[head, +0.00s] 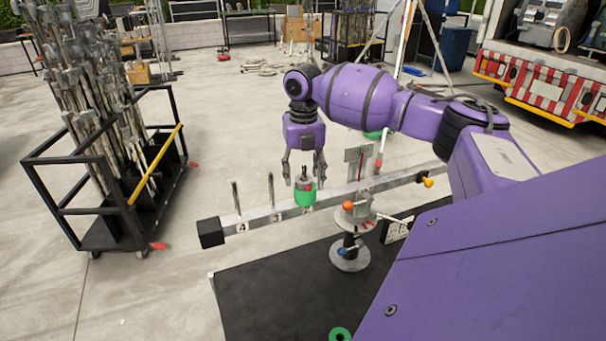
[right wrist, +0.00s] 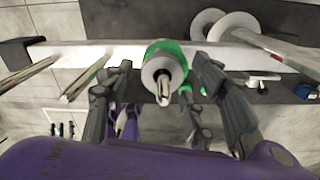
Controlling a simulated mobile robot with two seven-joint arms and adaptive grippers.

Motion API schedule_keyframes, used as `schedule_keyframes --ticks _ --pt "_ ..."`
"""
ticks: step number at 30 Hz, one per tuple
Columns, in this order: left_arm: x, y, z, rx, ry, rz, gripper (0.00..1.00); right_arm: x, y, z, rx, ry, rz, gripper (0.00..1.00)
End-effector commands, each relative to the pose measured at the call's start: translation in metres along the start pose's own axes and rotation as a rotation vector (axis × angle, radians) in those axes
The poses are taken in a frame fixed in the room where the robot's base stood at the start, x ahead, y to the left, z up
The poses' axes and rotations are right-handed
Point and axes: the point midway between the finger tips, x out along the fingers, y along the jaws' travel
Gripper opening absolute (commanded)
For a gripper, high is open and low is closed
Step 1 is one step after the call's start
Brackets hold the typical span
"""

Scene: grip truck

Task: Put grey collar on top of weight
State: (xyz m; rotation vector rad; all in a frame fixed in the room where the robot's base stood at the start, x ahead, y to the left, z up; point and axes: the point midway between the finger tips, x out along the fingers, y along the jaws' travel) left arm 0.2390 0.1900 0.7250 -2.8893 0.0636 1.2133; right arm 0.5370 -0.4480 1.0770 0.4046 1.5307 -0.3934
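A green weight (head: 305,198) sits around a metal peg on the long balance beam (head: 345,193). A grey collar (head: 305,184) is around the same peg, directly on top of the weight. In the right wrist view the grey collar (right wrist: 160,70) shows in front of the green weight (right wrist: 170,48), with the peg tip sticking out through it. My right gripper (head: 304,176) is open, pointing down over the peg. Its fingers stand apart on either side of the collar and appear clear of it; contact low down cannot be ruled out. My left gripper is not in view.
Two bare pegs (head: 271,190) rise from the beam to the left. The beam's stand (head: 350,255) has round discs and rests on a black mat (head: 270,300). Another green ring (head: 340,334) lies at the mat's front. A rack of metal stands (head: 110,150) is at left.

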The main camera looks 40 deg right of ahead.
Motion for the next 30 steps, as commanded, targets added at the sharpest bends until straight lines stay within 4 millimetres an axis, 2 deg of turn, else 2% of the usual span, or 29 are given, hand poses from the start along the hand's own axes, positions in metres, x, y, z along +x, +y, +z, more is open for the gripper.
schedule_keyframes --ticks 8,11,22,27,30 --pt "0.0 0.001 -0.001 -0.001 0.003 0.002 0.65 -0.005 0.0 0.001 0.0 -0.002 0.001 0.51" --pt "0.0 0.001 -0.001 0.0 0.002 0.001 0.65 -0.018 0.001 0.001 0.0 -0.003 0.002 0.51" --pt "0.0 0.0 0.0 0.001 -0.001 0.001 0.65 -0.093 0.001 0.001 0.0 -0.003 0.003 0.51" --pt "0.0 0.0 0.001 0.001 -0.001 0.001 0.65 -0.114 0.0 0.0 0.0 -0.001 0.001 0.51" --pt "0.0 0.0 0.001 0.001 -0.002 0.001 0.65 -0.119 0.0 0.0 0.0 0.0 0.0 0.51"
